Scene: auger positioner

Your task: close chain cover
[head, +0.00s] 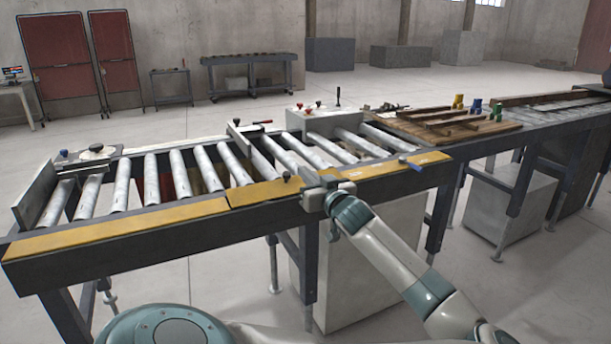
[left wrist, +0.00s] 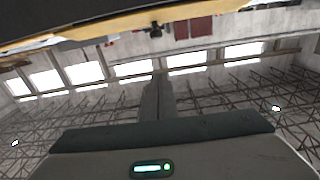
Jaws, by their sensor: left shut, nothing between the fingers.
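The yellow chain cover (head: 263,192) lies along the front rail of the roller conveyor, between a longer yellow strip on the left and another on the right. A small dark knob (head: 287,175) stands at its right part. I cannot tell whether the cover sits fully flat. My left gripper (head: 314,192) is shut and empty at the front of the rail, just right of the knob, and hides part of the rail. In the left wrist view, its shut fingers (left wrist: 157,100) point toward a yellow edge (left wrist: 60,38) and a dark knob (left wrist: 155,30). My right gripper is not in view.
Metal rollers (head: 180,175) run behind the strips. A blue-handled lever (head: 410,164) lies at the right strip. A grey box with knobs (head: 322,118) stands at the conveyor's back. Wooden planks (head: 445,122) lie farther right. The floor in front is open.

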